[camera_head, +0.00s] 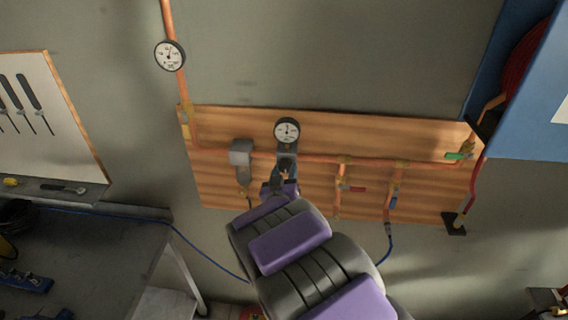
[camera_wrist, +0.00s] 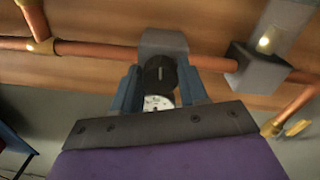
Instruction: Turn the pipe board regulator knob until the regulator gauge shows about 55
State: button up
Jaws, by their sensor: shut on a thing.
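The regulator gauge (camera_head: 287,131) is a round white dial on top of the regulator on the wooden pipe board (camera_head: 405,135). Its needle is too small to read surely. Part of a white dial (camera_wrist: 157,102) also shows between my fingers in the wrist view. The dark regulator knob (camera_wrist: 160,76) hangs below the grey regulator body (camera_wrist: 163,43). My gripper (camera_wrist: 160,85) is shut on the knob, with one blue-grey finger on each side. In the head view my gripper (camera_head: 284,180) reaches up to the regulator from below and mostly hides the knob.
Copper pipe (camera_head: 315,160) runs along the board. A grey filter unit (camera_head: 241,153) is close to the left of the regulator. Valves with red (camera_head: 355,189) and green (camera_head: 458,156) handles are to the right. Another gauge (camera_head: 170,55) is at upper left. A workbench (camera_head: 95,245) stands at lower left.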

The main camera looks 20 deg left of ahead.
jog(key=shift+a+r+n+p, duration=0.1)
jog(key=shift+r+n+p, duration=0.1)
jog(key=shift+n+p, duration=1.15)
jog(key=shift+n, duration=0.45)
jog(key=o, duration=0.9)
jog(key=shift+s+a, duration=0.1)
jog(key=shift+s, duration=0.15)
jog(key=shift+o, duration=0.8)
jog(key=shift+f, duration=0.1)
jog(key=shift+w+f, duration=0.1)
jog(key=shift+w, duration=0.1)
